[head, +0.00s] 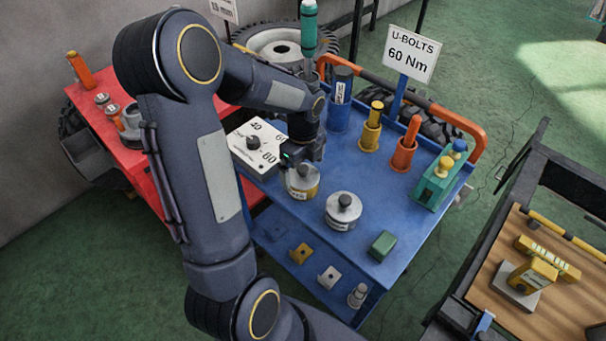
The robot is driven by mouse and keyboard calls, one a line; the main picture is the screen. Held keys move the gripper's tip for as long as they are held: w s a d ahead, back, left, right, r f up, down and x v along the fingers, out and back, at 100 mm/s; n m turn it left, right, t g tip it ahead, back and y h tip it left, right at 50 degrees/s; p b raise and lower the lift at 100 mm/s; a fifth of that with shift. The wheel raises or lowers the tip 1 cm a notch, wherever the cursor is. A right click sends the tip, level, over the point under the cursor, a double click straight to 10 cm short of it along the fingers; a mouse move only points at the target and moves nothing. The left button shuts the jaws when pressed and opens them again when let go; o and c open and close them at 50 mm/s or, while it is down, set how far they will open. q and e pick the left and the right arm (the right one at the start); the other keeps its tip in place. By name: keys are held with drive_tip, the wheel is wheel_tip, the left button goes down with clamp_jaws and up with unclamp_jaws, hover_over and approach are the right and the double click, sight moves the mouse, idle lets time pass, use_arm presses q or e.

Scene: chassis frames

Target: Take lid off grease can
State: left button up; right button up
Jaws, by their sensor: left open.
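A small can (303,188) with a yellowish body, a pale label and a grey top stands on the blue cart top. A wider silver can (342,216) with a grey top and dark knob stands to its right and nearer. Both labels are too small to read, so I cannot tell which is the grease can. My left gripper (298,163) is open, pointing down right at the small can's top. The fingers partly hide that top, and I cannot tell whether they touch it. My right gripper is not in view.
The blue cart (298,209) also holds a white dial box (256,148), blue, yellow and orange holders along the back, a green block (383,245) and a green tool rack (435,185). A red cart (90,125) stands left. A wooden-topped bench (545,315) stands right.

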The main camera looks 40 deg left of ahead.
use_arm(q)
drive_tip(key=shift+f, duration=0.65)
drive_tip(key=c, duration=1)
drive_tip(key=shift+r, duration=0.15)
